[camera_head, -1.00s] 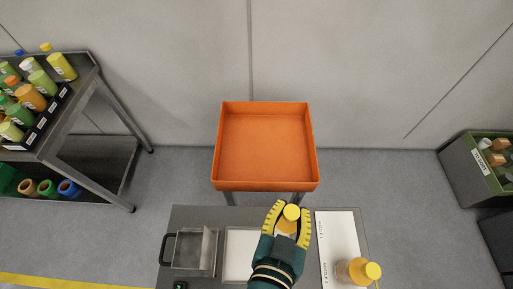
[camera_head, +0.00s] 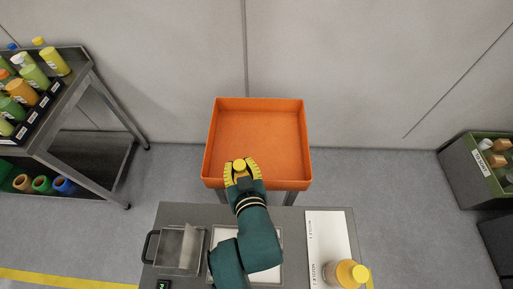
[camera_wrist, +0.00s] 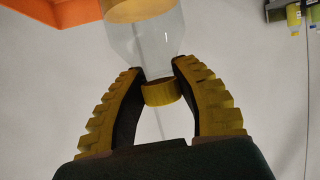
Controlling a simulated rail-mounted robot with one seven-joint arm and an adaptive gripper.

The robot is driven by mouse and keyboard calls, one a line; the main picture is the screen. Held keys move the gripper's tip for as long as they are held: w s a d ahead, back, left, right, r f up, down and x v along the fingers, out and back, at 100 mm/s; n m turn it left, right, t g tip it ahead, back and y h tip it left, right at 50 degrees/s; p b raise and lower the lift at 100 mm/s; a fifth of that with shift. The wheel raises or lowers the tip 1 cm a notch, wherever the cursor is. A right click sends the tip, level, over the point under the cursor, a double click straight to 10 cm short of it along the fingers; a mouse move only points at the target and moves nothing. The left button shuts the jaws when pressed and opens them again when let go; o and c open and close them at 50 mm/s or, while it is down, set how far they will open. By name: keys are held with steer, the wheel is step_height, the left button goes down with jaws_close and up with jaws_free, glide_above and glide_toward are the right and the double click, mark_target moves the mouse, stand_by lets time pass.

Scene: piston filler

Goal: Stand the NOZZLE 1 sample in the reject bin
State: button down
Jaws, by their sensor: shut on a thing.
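My gripper (camera_head: 241,165) is shut on a bottle by its yellow cap (camera_head: 239,166). In the wrist view, my gripper (camera_wrist: 160,75) pinches the neck of this clear bottle (camera_wrist: 145,38), which has orange contents at the end away from the cap. In the head view the gripper and cap overlap the near wall of the empty orange bin (camera_head: 258,130); the bottle body is hidden below. The bin's edge also shows at upper left in the wrist view (camera_wrist: 45,18). I read no label on the bottle or bin.
A second orange bottle with a yellow cap (camera_head: 348,274) stands on a white labelled strip (camera_head: 328,235) on the grey table (camera_head: 190,212). A metal box (camera_head: 178,248) is at left. A bottle rack trolley (camera_head: 95,95) stands far left, a green crate (camera_head: 478,172) far right.

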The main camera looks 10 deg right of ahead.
steer(key=w+d+f+m+h+b, duration=0.1)
steer(key=w+d+f+b, duration=0.25)
steer(key=w+d, duration=1.1)
step_height(320, 180, down, 10)
steer(key=b, duration=0.2)
steer(key=shift+d+f, duration=0.2)
steer(key=shift+d, duration=0.25)
steer(key=shift+f+b, duration=0.15)
steer(key=shift+b, duration=0.3)
steer(key=c, duration=0.8)
jaws_free()
steer(key=shift+s+f, duration=0.1)
steer(key=shift+c, duration=0.2)
